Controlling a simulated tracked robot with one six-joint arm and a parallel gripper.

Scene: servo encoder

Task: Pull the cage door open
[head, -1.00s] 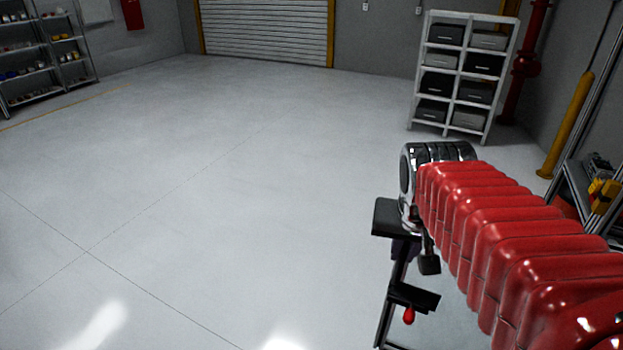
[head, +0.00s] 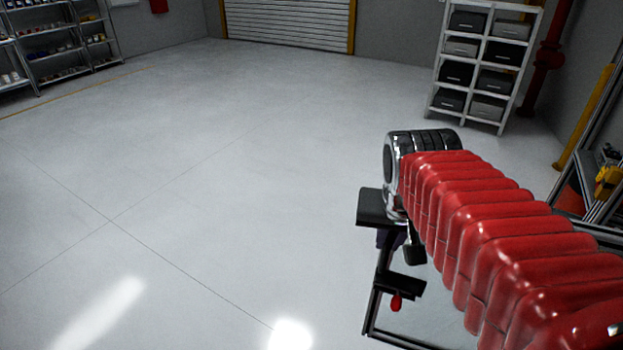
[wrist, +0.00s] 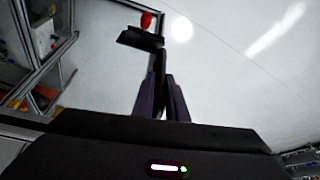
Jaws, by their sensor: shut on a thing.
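The cage door shows as a dark thin frame (head: 370,313) at the lower middle right of the head view, partly hidden behind my red-sleeved arm. A black latch plate (head: 405,285) with a red knob (head: 396,302) sits on its upright bar; the plate also shows in the wrist view (wrist: 140,40). My gripper (wrist: 161,78) is shut on the door's dark upright bar, with one purple-grey finger on each side. In the head view, my gripper (head: 389,239) is just above the latch plate, its fingers mostly hidden.
A metal cage frame (head: 608,210) with a yellow item inside stands at the right edge. A white shelf (head: 482,65) with boxes and a yellow post (head: 586,115) stand behind it. The grey floor (head: 200,190) to the left is wide and clear.

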